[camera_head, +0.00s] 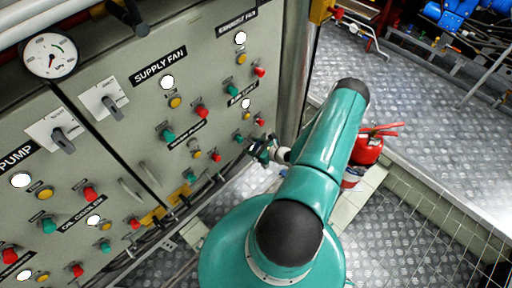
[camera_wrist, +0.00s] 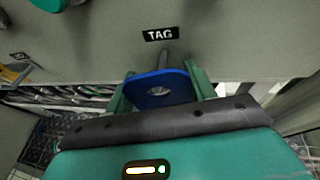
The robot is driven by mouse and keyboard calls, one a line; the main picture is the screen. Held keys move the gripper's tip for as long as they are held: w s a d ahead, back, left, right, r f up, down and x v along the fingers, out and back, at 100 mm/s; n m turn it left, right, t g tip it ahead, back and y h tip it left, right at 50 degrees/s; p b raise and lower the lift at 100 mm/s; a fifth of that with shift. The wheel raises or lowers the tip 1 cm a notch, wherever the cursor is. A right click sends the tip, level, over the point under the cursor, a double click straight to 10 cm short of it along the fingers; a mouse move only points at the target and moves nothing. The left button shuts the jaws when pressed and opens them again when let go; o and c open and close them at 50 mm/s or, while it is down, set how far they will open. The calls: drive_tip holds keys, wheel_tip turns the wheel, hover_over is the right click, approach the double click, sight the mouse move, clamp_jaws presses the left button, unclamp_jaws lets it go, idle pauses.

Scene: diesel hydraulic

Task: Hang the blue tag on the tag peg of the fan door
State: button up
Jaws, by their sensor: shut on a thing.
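The blue tag (camera_wrist: 158,90) is between the two green fingers of my gripper (camera_wrist: 160,88) in the wrist view, and my gripper is shut on it. The tag peg (camera_wrist: 163,58) sticks out from the grey fan door (camera_wrist: 95,35) under a black label reading TAG (camera_wrist: 160,34). The peg's near end meets the tag's far edge in the picture. I cannot tell whether the peg passes through the tag's hole. In the head view my gripper (camera_head: 263,149) is close to the lower right of the supply fan door (camera_head: 150,95); the tag is too small to make out there.
Red and green buttons (camera_head: 201,111) and a rotary switch (camera_head: 110,101) stick out of the doors. A door handle (camera_head: 148,174) is at lower left of my gripper. A red fire extinguisher (camera_head: 367,150) stands on the floor right of my arm.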

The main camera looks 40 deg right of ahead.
sight(255, 150)
drive_tip(key=shift+a+f, duration=0.35)
drive_tip(key=shift+f, duration=0.5)
drive_tip(key=shift+c, duration=0.6)
drive_tip(key=shift+s+d+f+g, duration=0.1)
drive_tip(key=shift+d+f+g, duration=0.1)
drive_tip(key=shift+d+g, duration=0.1)
drive_tip(key=shift+c, duration=0.3)
drive_tip(key=s+r, duration=0.1)
drive_tip(key=s, duration=0.1)
drive_tip(key=s+r, duration=0.1)
drive_tip(key=s, duration=0.1)
drive_tip(key=shift+a+r, duration=0.1)
drive_tip(key=shift+r, duration=0.25)
drive_tip(key=shift+w+f, duration=0.1)
drive_tip(key=shift+f, duration=0.15)
drive_tip(key=shift+s+d, duration=0.2)
drive_tip(key=shift+d, duration=0.05)
drive_tip(key=shift+s, duration=0.85)
drive_tip(key=shift+s, duration=0.1)
